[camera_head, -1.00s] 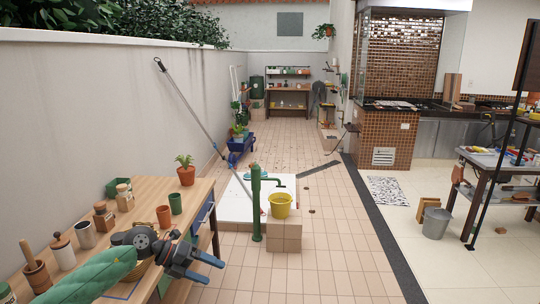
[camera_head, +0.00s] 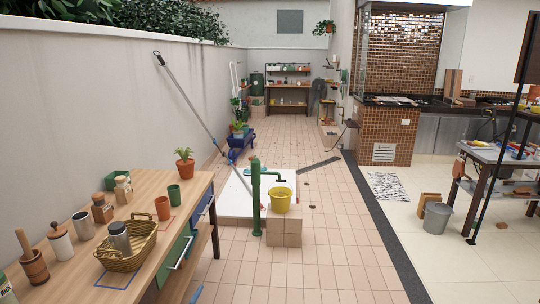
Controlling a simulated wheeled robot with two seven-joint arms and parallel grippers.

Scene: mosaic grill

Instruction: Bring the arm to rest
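Neither of my arms shows in the head view now, so both grippers are out of sight. The wooden table (camera_head: 84,258) at the lower left is free of my arm. On it a wicker basket (camera_head: 122,262) stands within a blue outline, with a grey, dark-topped container (camera_head: 119,238) upright in it. Beside the basket are a grey cup (camera_head: 84,226), jars with wooden lids, a mortar with a pestle (camera_head: 33,263), and terracotta and green pots (camera_head: 174,194).
A green hand pump (camera_head: 256,200) and a yellow bucket (camera_head: 280,199) on a tiled block stand ahead. A mop leans on the left wall. A tiled counter (camera_head: 384,132) and a grey bucket (camera_head: 436,217) are at right. The tiled floor between is largely clear.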

